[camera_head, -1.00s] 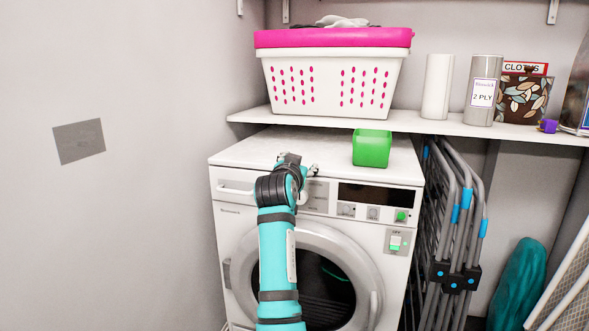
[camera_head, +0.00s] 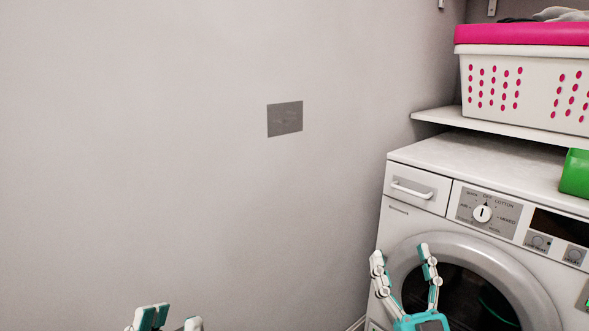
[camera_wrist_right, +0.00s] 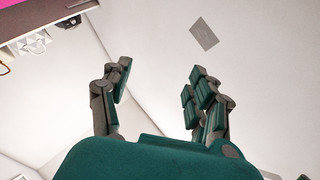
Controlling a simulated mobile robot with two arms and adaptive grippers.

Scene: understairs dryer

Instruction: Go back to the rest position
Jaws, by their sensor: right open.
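My right gripper (camera_head: 403,258) is upright in front of the dryer in the head view, fingers spread and empty. In the right wrist view its fingers (camera_wrist_right: 160,82) also stand apart with nothing between them. My left gripper (camera_head: 170,320) shows only its fingertips at the bottom edge of the head view. They stand apart, with no object visible between them; the rest is out of frame. The white dryer (camera_head: 420,160) is at the right, and my right gripper covers part of its round door. Its dial (camera_head: 482,213) is in clear view.
A shelf (camera_head: 440,116) above the dryer bears a white and pink laundry basket (camera_head: 490,85). A green container (camera_head: 575,172) sits on the dryer top, cut by the right edge. A plain wall with a grey plate (camera_head: 285,118) fills the left; space before it looks clear.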

